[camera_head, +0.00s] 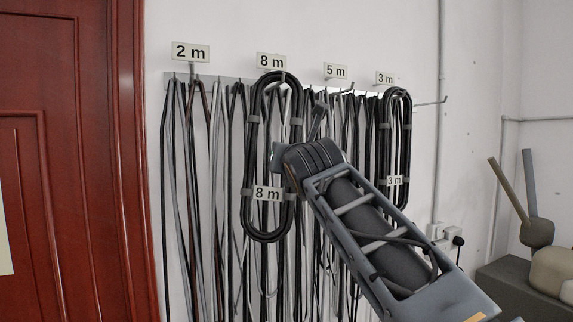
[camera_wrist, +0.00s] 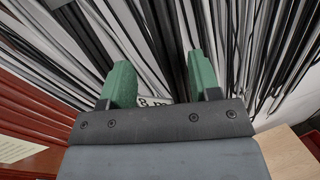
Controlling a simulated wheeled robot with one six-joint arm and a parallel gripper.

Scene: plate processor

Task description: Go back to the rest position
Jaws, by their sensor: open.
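My gripper (camera_wrist: 162,78) shows in the wrist view as two green fingers standing well apart, with nothing gripped between them. In the head view my arm reaches from the lower right up to the cable rack, and my gripper (camera_head: 290,152) is in front of the hanging cables, just right of the coil labelled 8 m (camera_head: 249,180). Most of the fingers are hidden there by the wrist. In the wrist view, cables run behind and beside the fingers, and part of a white label (camera_wrist: 152,101) shows low between them.
A wall rack (camera_head: 228,79) holds many hanging cables under length signs. A second coil, labelled 3 m (camera_head: 396,140), hangs at the right. A red door (camera_head: 70,160) is at the left. A grey box (camera_head: 505,285) with objects on it stands at the lower right, near wall sockets (camera_head: 445,235).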

